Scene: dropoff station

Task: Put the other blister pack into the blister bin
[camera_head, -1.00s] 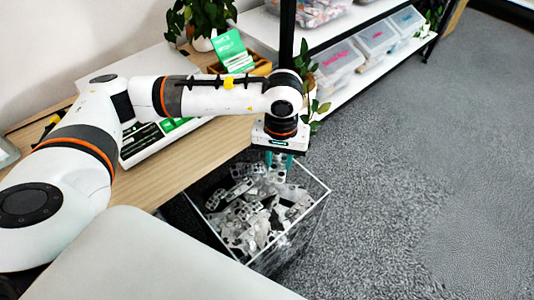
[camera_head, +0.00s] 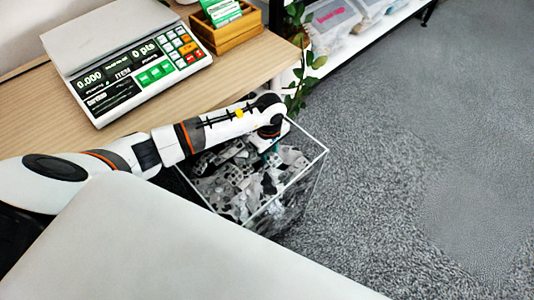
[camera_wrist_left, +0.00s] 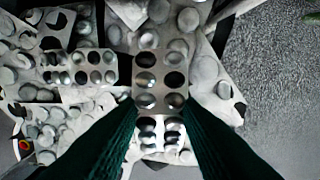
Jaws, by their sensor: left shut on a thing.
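The blister bin (camera_head: 308,186) is a clear-walled box on the floor beside the table, filled with a jumble of silver-grey blister packs (camera_head: 228,182). My left gripper (camera_head: 270,150) reaches down inside the bin's rim, close to the packs, with its fingertips partly hidden in the head view. In the left wrist view its dark green fingers are shut on a blister pack (camera_wrist_left: 160,72), which shows between and beyond the fingertips. Packs lie all around and under it; I cannot tell whether it touches them. My right gripper is not in view.
A wooden table (camera_head: 236,68) carries a scale (camera_head: 120,60) with a keypad and a wooden holder (camera_head: 225,32) with a green card. A plant (camera_head: 303,62) and a shelf with clear boxes (camera_head: 335,22) stand behind the bin. Grey carpet (camera_head: 430,150) is clear at right.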

